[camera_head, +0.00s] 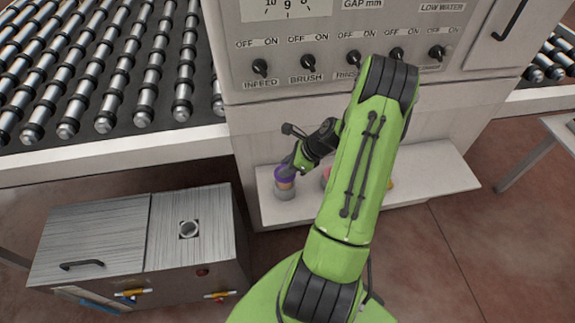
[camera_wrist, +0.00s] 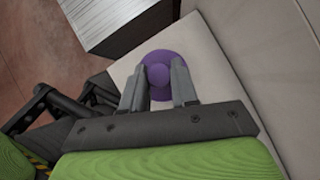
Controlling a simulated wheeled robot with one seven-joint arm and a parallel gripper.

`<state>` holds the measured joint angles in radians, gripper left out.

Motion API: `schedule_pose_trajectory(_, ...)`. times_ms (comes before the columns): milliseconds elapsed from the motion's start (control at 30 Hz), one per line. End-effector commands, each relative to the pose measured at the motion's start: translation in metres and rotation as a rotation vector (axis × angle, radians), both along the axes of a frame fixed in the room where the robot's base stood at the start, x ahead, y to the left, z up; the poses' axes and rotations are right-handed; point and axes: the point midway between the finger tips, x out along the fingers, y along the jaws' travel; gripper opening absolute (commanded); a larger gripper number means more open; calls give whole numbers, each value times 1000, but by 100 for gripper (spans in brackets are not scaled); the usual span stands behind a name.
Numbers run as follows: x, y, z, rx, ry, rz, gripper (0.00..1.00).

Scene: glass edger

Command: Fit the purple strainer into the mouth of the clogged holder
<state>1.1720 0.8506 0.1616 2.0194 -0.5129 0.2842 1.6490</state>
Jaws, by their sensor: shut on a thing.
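The purple strainer (camera_head: 285,172) is at the left end of the white shelf, with an orange band and a grey lower part beneath its purple top. In the wrist view its round purple top (camera_wrist: 160,60) with a raised knob lies between the fingers. My gripper (camera_head: 292,164) is shut on it from above; the wrist view shows both fingertips (camera_wrist: 158,84) at the knob. I cannot tell whether its base touches the shelf. A round opening in a square plate (camera_head: 188,229) is on the metal cabinet's top at the left; I cannot tell whether this is the clogged holder.
The white shelf (camera_head: 440,162) runs along the machine's foot. Pink and yellow things on it are mostly hidden behind my arm. The metal cabinet (camera_head: 110,225) has a handled lid, a red button and yellow-handled valves. A roller conveyor (camera_head: 100,70) and the knob panel (camera_head: 330,62) stand behind.

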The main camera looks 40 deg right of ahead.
Motion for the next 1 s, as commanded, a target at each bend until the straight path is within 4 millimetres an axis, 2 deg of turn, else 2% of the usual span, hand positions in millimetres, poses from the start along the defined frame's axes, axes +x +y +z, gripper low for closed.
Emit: schedule_pose_trajectory(1000,0,0,-26,0,0,1,0)
